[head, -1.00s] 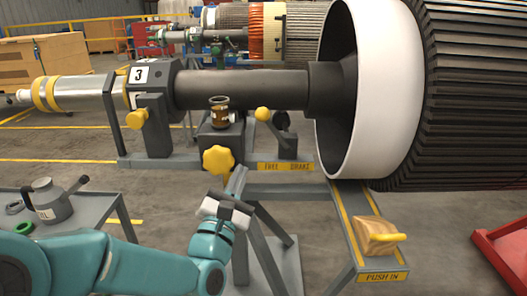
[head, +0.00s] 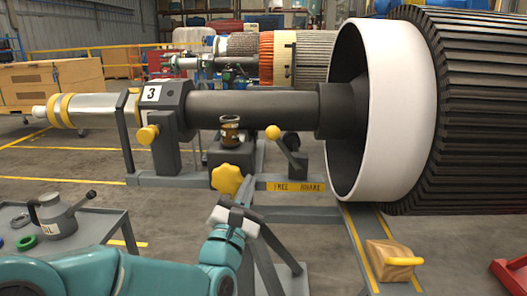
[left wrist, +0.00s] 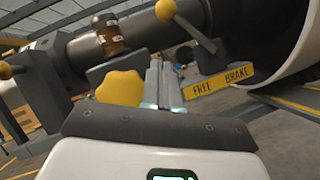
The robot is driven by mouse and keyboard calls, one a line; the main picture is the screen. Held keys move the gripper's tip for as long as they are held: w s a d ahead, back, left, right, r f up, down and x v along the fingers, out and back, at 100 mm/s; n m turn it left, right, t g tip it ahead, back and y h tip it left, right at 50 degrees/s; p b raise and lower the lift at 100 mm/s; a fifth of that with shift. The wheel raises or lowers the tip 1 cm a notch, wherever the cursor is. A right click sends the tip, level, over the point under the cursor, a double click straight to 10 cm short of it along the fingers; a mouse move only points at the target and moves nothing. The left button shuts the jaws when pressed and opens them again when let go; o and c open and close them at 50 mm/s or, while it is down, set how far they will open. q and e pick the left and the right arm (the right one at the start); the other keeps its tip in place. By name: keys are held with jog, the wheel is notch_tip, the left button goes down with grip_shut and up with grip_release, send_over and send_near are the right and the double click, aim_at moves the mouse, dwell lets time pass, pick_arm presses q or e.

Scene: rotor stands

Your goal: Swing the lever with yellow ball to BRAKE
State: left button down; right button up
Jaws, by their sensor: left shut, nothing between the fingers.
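The lever with the yellow ball (head: 273,132) leans left, its ball above the FREE end of the yellow FREE/BRAKE label (head: 295,187). The ball shows at the top of the left wrist view (left wrist: 165,10), its dark arm running down right towards BRAKE. My left gripper (head: 243,190) is shut and empty, below and to the left of the ball and apart from it. In the left wrist view its fingers (left wrist: 165,65) point up between a yellow knob and the label. Its tips are partly hard to make out in the head view. My right gripper is not in view.
The yellow star knob (head: 227,180) sits close left of my left fingers. The dark shaft (head: 255,108) and white-rimmed rotor (head: 400,110) stand behind and right. A cart with an oil can (head: 57,215) is at left. A yellow-handled block (head: 392,254) is at lower right.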

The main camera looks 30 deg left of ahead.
aim_at(285, 151)
pick_arm(q)
jog(key=w+r+p, duration=0.1)
jog(key=w+r, duration=0.4)
jog(key=w, duration=0.2)
jog(key=shift+a+r, duration=0.3)
jog(key=shift+a, duration=0.05)
